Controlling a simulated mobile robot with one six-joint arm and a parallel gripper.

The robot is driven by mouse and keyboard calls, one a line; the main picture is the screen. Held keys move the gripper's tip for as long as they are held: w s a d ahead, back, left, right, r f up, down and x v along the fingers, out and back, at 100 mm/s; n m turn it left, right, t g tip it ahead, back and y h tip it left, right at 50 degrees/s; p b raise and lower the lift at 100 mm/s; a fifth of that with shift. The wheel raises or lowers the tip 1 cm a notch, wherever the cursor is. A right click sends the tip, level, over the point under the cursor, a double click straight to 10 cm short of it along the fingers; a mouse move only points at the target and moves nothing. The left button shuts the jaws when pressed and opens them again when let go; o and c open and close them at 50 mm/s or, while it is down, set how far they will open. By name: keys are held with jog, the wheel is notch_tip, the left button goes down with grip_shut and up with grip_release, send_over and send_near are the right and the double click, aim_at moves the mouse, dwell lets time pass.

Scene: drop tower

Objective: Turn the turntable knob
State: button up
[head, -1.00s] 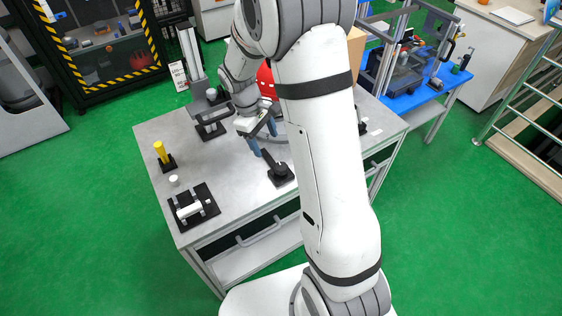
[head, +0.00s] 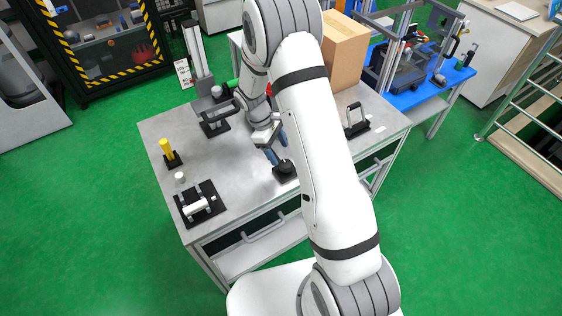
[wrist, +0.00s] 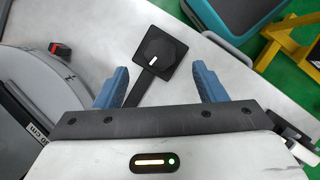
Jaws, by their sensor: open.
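A black knob (wrist: 156,55) with a white mark sits on a square black base. A black bar runs from it toward my wrist and passes between my fingers in the wrist view. In the head view the knob's black base (head: 284,173) is near the table's front edge, partly covered by my gripper. My gripper (wrist: 161,69) is open, blue fingers apart, with the knob slightly beyond the tips. In the head view my gripper (head: 278,149) hangs just above and behind the base. Contact cannot be told. The grey turntable disc (wrist: 28,115) shows at left in the wrist view.
A cardboard box (head: 345,52) stands behind. My arm hides the table's middle.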

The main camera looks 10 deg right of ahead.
aim_at(286, 165)
jog(key=shift+p+x, duration=0.45)
jog(key=shift+x, duration=2.65)
jog(key=c, duration=0.8)
jog(key=shift+a, duration=0.2)
jog(key=shift+c, duration=0.8)
jog(key=shift+s+d+f, duration=0.1)
jog(key=shift+s+d, duration=0.1)
jog(key=shift+d, duration=0.05)
jog(key=shift+f+m+g+b, duration=0.1)
jog(key=shift+m+g+b, duration=0.2)
jog(key=shift+m+b, duration=0.15)
